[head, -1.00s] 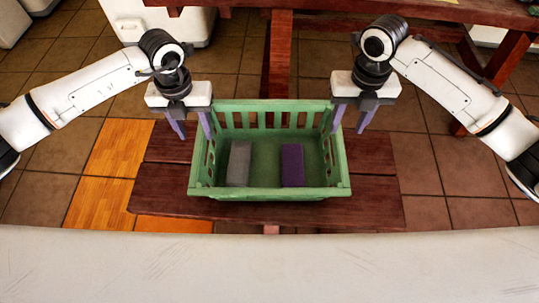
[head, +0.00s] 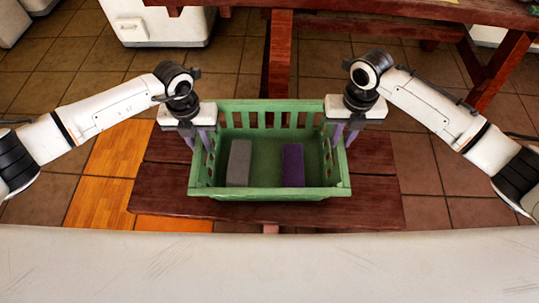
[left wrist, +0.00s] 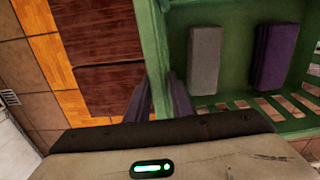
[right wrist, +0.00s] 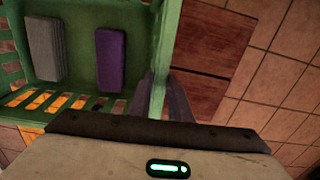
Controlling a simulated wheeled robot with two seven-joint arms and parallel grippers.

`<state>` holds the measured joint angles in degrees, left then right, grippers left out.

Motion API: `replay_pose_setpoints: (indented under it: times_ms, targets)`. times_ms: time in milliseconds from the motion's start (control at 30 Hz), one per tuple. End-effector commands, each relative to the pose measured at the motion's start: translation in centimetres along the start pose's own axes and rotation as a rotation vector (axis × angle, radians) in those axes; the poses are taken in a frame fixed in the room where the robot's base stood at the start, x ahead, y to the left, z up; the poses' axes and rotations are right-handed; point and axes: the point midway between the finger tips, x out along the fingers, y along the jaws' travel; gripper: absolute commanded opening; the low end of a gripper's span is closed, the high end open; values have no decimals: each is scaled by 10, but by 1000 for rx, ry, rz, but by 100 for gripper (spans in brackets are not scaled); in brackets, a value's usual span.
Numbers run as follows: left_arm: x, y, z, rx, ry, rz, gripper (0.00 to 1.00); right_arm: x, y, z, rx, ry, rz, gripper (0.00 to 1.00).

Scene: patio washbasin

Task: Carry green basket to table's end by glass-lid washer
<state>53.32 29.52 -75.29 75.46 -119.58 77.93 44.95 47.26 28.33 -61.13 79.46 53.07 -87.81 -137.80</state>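The green basket (head: 270,193) stands upright on a low dark red wooden bench. It holds a grey block (head: 239,163) and a purple block (head: 292,166). My left gripper (head: 199,140) is at the basket's left wall, with one finger outside and one inside; the left wrist view shows its fingers (left wrist: 160,98) close against the wall. My right gripper (head: 345,135) straddles the right wall the same way, and its fingers (right wrist: 160,98) also sit close on the wall in the right wrist view. Both grippers look shut on the basket's side walls. The washer with a glass lid is not identifiable.
The low bench (head: 375,207) reaches past the basket on both sides. A larger red wooden table (head: 420,18) stands behind. A white appliance (head: 158,22) is at the back left. Tiled floor (head: 420,155) is open around the bench.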

Motion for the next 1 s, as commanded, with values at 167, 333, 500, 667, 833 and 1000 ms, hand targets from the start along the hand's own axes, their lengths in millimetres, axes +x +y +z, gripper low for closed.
replay_pose_setpoints:
  times_ms: [167,333,500,667,833,1000]
  targets:
    - [0,0,0,0,0,0,0,0,0,0,0,0,-1,0]
    - [-1,0,1,0,-2,0,0,-1,0,1,0,-1,0,0]
    - [-5,0,1,0,-2,1,0,-5,0,1,0,-2,0,0]
    - [-16,0,1,0,-2,1,0,-16,0,1,0,-2,0,0]
    - [-33,0,1,0,-2,2,0,-34,0,0,0,-1,0,0]
    - [-48,1,0,0,-1,3,0,-49,0,0,-1,-1,0,0]
